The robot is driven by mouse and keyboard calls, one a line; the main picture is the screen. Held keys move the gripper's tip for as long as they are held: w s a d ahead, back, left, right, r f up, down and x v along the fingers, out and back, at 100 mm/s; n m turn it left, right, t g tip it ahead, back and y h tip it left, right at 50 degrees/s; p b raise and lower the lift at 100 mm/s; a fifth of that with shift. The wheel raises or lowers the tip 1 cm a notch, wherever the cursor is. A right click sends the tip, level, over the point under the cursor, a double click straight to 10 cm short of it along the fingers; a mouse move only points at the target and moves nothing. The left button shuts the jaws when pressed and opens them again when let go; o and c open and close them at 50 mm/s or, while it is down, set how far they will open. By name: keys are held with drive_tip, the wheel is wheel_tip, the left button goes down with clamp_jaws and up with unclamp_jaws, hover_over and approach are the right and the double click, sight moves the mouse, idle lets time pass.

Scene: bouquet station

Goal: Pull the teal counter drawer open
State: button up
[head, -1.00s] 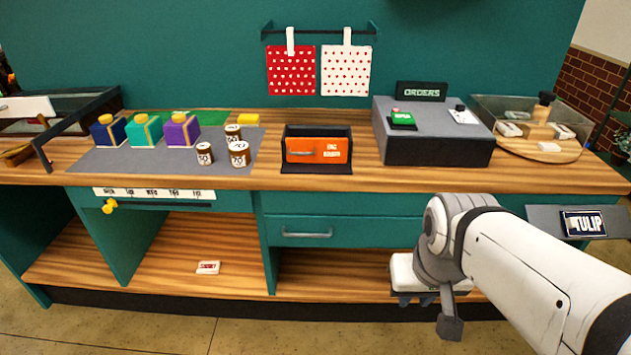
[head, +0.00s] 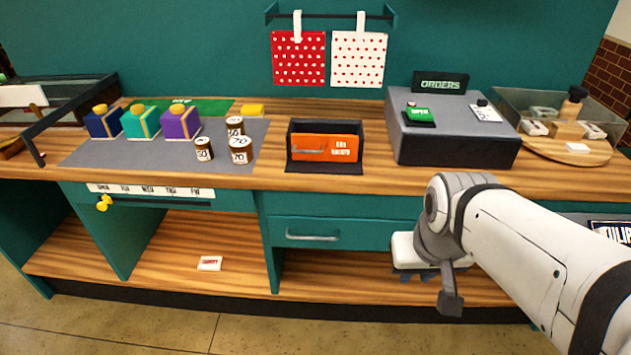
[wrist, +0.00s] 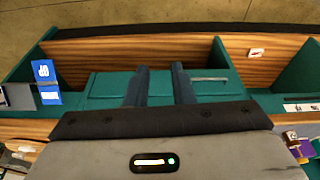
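The teal counter drawer (head: 375,232) is in the middle of the counter, under the wooden top, and looks shut. Its grey bar handle (head: 312,237) is on its front. In the head view, my gripper (head: 418,276) is low in front of the counter, right of the handle and partly hidden by my arm. In the wrist view, the two dark fingers of my gripper (wrist: 159,70) stand apart with nothing between them. There the handle (wrist: 209,79) lies just right of the fingers, outside the gap.
An open shelf (head: 335,275) is below the drawer, with another shelf bay (head: 200,245) to its left. A label strip with a yellow knob (head: 104,202) is at the upper left. An orange-fronted box (head: 325,147) and a grey orders console (head: 455,145) stand on the counter.

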drive_tip(key=w+d+f+n+t+b, duration=0.25)
drive_tip(key=w+f+n+b, duration=0.25)
drive_tip(key=w+f+b, duration=0.5)
drive_tip(key=n+t+y+b, duration=0.5)
drive_tip(key=n+t+b, duration=0.2)
drive_tip(key=n+b, duration=0.5)
approach(312, 239)
drive_tip(key=w+d+r, duration=0.3)
drive_tip(key=d+r, duration=0.1)
drive_tip(key=d, duration=0.5)
drive_tip(key=w+a+f+n+y+b, duration=0.2)
drive_tip(key=a, duration=0.2)
drive_tip(key=w+a+f+n+y+b, duration=0.2)
drive_tip(key=a+f+n, duration=0.1)
drive_tip(key=a, duration=0.1)
drive_tip(key=w+a+f+n+y+b, duration=0.2)
drive_tip(key=a+f+n+b, duration=0.1)
drive_tip(key=a, duration=0.2)
drive_tip(key=shift+w+g+y, duration=0.2)
drive_tip(key=shift+g+y, duration=0.1)
drive_tip(key=shift+g, duration=0.05)
clamp_jaws()
drive_tip(key=shift+f, duration=0.1)
